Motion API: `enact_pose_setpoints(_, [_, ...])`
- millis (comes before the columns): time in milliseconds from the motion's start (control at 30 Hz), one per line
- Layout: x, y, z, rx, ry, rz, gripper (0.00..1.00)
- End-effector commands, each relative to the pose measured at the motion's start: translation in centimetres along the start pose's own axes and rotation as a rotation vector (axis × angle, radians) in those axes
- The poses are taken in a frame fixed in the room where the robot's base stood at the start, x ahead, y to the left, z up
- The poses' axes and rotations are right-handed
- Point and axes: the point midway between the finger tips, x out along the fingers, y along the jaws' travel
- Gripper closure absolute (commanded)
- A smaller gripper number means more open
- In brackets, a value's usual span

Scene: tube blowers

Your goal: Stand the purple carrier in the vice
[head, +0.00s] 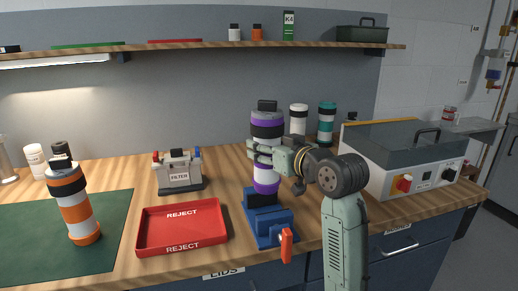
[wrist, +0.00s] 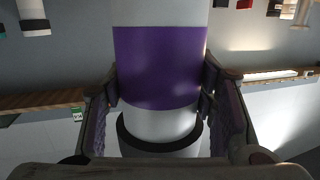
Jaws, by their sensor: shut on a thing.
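The purple carrier (head: 267,131) is an upright tube with purple and white bands and a black top. It stands over the blue vice (head: 270,228) in the head view, its lower end at the vice's jaws; I cannot tell how deep it sits between them. My gripper (head: 262,153) is shut on the carrier's upper half from the right. In the wrist view the purple band (wrist: 160,68) fills the middle, with a finger on each side. The vice has an orange-red handle (head: 286,245) at its front. The vice does not show clearly in the wrist view.
A red reject tray (head: 148,238) lies left of the vice, with a filter box (head: 179,173) behind it. An orange-banded carrier (head: 76,208) stands on the green mat (head: 30,255). White and teal carriers (head: 327,122) stand behind my arm. A lidded machine (head: 400,160) is at right.

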Motion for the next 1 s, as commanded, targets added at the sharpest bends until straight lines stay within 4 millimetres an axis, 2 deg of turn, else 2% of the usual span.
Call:
enact_pose_setpoints(467, [-0.1,0.1,-0.1,0.002,0.002,0.000,0.82])
enact_pose_setpoints(1000, [0.5,0.1,3.9,0.001,0.002,0.000,0.82])
